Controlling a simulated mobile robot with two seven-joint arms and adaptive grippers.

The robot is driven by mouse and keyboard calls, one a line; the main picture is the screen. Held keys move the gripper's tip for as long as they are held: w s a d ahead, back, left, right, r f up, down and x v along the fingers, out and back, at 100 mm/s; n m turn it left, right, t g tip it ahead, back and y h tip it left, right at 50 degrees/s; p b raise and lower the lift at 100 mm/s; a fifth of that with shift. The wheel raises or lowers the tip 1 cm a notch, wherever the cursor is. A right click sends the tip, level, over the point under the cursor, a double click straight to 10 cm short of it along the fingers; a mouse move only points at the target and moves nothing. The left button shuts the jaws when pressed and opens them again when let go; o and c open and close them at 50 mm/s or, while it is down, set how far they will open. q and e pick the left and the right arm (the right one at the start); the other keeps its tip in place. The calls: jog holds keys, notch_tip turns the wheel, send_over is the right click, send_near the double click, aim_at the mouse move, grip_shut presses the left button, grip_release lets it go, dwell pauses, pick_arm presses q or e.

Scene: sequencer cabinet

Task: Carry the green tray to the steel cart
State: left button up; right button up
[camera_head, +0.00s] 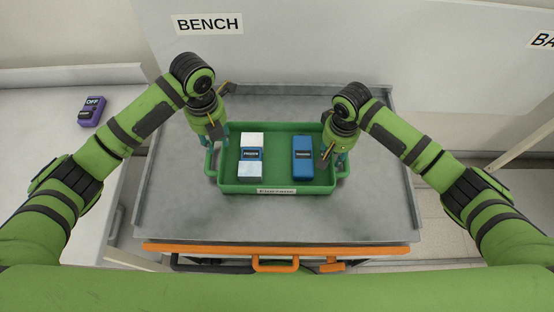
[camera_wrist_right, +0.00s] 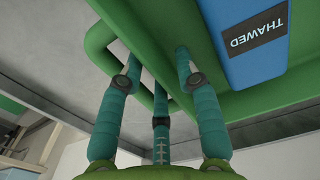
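The green tray (camera_head: 276,188) rests level on the grey metal top of the steel cart (camera_head: 180,215). Inside it are a white and blue box (camera_head: 251,157) at the left and a blue box (camera_head: 303,158) at the right, apart. The blue box shows a THAWED label in the right wrist view (camera_wrist_right: 250,45). My left gripper (camera_head: 214,150) is at the tray's left handle, its fingers spread. My right gripper (camera_head: 335,157) is at the right handle. In the right wrist view its fingers (camera_wrist_right: 158,65) are apart around the handle (camera_wrist_right: 108,30). Contact is not clear.
An orange bar with a handle (camera_head: 275,264) runs along the cart's front edge. A white counter (camera_head: 45,140) at the left holds a purple device (camera_head: 92,110) marked OFF. A BENCH sign (camera_head: 207,24) is on the panel behind. The cart top is clear around the tray.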

jog(key=shift+r, duration=0.1)
pick_arm(q)
notch_tip(320, 180, up, 4)
jog(key=shift+r, duration=0.15)
pick_arm(e)
notch_tip(320, 180, up, 12)
dwell(0.8)
